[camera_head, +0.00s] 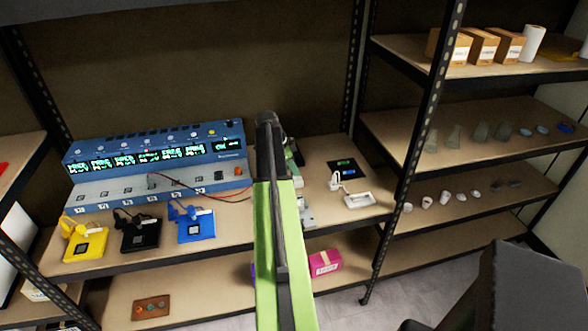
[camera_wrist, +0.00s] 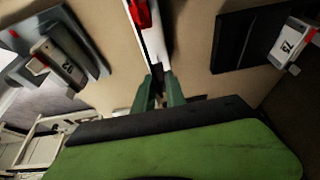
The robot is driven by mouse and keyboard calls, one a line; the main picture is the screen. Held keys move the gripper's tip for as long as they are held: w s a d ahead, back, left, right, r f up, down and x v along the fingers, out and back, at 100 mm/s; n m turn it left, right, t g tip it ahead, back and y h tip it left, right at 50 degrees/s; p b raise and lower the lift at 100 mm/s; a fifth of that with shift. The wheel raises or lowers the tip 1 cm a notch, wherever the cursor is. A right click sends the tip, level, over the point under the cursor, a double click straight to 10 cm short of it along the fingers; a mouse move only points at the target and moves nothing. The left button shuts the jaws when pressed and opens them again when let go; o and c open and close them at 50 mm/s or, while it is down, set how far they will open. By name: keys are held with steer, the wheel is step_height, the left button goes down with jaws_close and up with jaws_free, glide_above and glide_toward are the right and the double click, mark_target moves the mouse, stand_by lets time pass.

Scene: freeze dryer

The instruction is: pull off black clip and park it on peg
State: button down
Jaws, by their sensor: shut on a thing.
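My green arm reaches over the middle of the shelf in the head view, with the gripper end (camera_head: 268,118) pointing away and hiding what lies behind it. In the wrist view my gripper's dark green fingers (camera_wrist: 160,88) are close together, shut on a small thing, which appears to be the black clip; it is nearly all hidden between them. A white strip (camera_wrist: 155,45) runs just beyond the fingertips. A red clip-like piece (camera_wrist: 140,14) sits on or by it, at the top edge. A red wire and a black wire (camera_head: 215,193) run behind my arm. I cannot make out the peg.
A blue multi-display instrument (camera_head: 152,152) stands left of my arm. Yellow (camera_head: 83,243), black (camera_head: 141,232) and blue (camera_head: 196,226) devices lie before it. A black plate (camera_head: 350,165) and a white tray (camera_head: 358,200) lie right. A shelf post (camera_head: 420,130) stands further right.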

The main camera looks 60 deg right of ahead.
steer(key=shift+f+b, duration=1.2)
steer(key=c, duration=1.3)
jaws_free()
steer(key=shift+r, duration=0.15)
steer(key=p+v, duration=1.6)
steer(key=v, duration=0.1)
steer(key=shift+w+a, duration=0.15)
